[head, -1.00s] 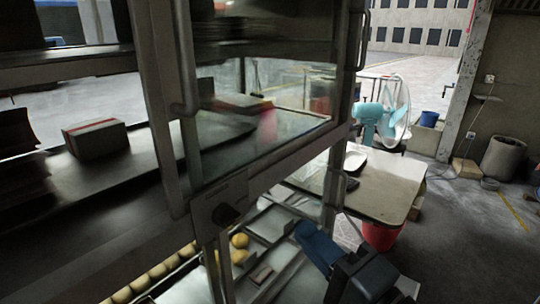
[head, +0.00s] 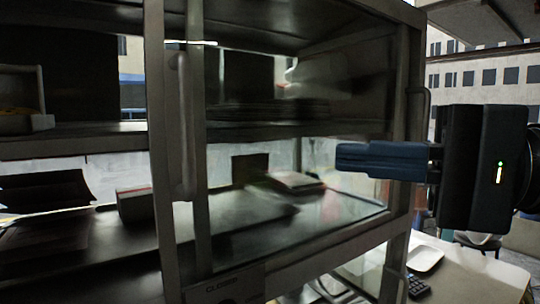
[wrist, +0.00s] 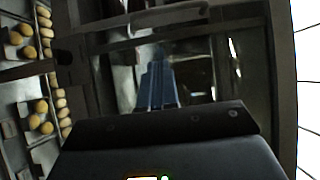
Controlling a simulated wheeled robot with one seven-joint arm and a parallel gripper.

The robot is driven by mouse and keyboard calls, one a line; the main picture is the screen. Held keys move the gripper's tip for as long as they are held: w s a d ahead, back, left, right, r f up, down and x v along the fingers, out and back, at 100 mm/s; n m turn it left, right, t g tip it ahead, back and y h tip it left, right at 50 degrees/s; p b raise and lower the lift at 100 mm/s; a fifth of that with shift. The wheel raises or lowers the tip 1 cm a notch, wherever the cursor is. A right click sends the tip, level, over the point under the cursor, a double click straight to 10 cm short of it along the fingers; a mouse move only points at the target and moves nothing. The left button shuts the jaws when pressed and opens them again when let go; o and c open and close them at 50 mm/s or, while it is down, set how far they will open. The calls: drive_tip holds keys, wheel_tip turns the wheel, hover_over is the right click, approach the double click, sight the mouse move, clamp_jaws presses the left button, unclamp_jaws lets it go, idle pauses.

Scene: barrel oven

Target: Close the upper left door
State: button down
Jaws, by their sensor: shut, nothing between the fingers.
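A tall cabinet has a dark metal-framed upper glass panel (head: 340,205) and a vertical handle (head: 181,125) on the post at its left. Another handle (head: 417,105) is at the panel's far right edge. Left of the post, the shelves show with no glass visible in front. I cannot tell for sure which part is the upper left door. My gripper (head: 340,158) is shut and empty, its blue fingers pointing left in front of the glass panel's right part in the head view. The fingers also show in the wrist view (wrist: 156,70); whether they touch anything is unclear.
A box (head: 134,204) stands on the lower shelf (head: 75,260). A table (head: 455,265) with a white tray (head: 425,258) is at the lower right. In the wrist view, several round yellowish pieces (wrist: 42,105) lie in trays at the left.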

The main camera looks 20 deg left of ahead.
drive_tip(key=p, duration=0.1)
approach(228, 154)
drive_tip(key=s+a+r, duration=0.1)
drive_tip(key=s+a, duration=0.2)
drive_tip(key=shift+s+a+r+p, duration=0.15)
drive_tip(key=shift+s+a+p, duration=0.35)
drive_tip(key=shift+s+a, duration=1.05)
drive_tip(key=shift+w+a, duration=0.15)
drive_tip(key=shift+a, duration=0.05)
